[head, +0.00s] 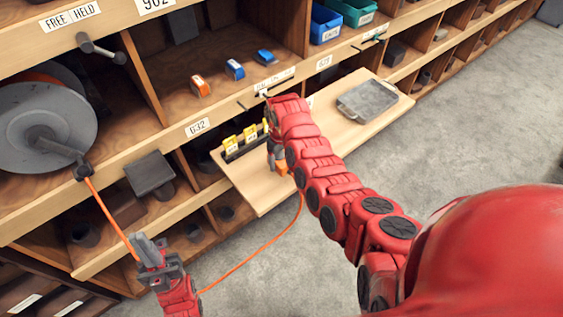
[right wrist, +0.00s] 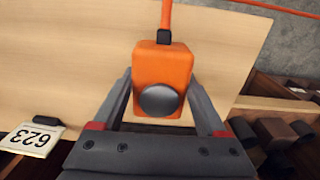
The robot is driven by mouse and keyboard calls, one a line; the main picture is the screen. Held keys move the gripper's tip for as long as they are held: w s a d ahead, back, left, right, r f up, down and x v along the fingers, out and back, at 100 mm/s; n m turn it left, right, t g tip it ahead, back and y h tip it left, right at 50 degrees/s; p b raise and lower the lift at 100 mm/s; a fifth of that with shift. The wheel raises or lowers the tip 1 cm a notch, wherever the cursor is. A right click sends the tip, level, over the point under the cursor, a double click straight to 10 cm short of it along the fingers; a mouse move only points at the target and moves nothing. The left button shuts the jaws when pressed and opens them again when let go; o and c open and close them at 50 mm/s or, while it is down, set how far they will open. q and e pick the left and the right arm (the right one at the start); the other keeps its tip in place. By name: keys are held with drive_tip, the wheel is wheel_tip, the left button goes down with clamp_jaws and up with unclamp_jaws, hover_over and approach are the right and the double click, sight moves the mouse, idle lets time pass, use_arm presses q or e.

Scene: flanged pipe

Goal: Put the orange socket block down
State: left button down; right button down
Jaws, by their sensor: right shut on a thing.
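The orange socket block (right wrist: 165,62) is between the fingers of my right gripper (right wrist: 160,82) in the right wrist view. It has a grey round face and a black collar where the orange cable leaves it. In the head view the block (head: 282,169) shows small below my right gripper (head: 278,160), over the pale wooden board (head: 256,187). I cannot tell whether it touches the board. My left gripper (head: 149,246) is low at the left, beside the orange cable (head: 106,215). Whether its fingers are closed on the cable is unclear.
A grey cable reel (head: 40,125) stands in the left cubby. A rack with yellow tags (head: 230,146) lies along the board's back left, and a grey tray (head: 367,100) at its right end. The board between them is partly covered by my right arm. Shelf cubbies rise behind.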

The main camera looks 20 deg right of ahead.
sight(281, 164)
drive_tip(key=shift+w+d, duration=0.15)
drive_tip(key=shift+w, duration=0.1)
drive_tip(key=shift+w+d+r, duration=0.1)
drive_tip(key=shift+w+r, duration=0.05)
drive_tip(key=shift+w, duration=0.05)
drive_tip(key=shift+f, duration=1.85)
drive_tip(key=shift+f, duration=0.1)
unclamp_jaws()
drive_tip(key=shift+b, duration=0.3)
drive_tip(key=shift+r+p, duration=1.15)
drive_tip(key=shift+r, duration=0.9)
wheel_tip(281, 164, up, 8)
drive_tip(key=b, duration=0.2)
drive_tip(key=shift+b, duration=0.3)
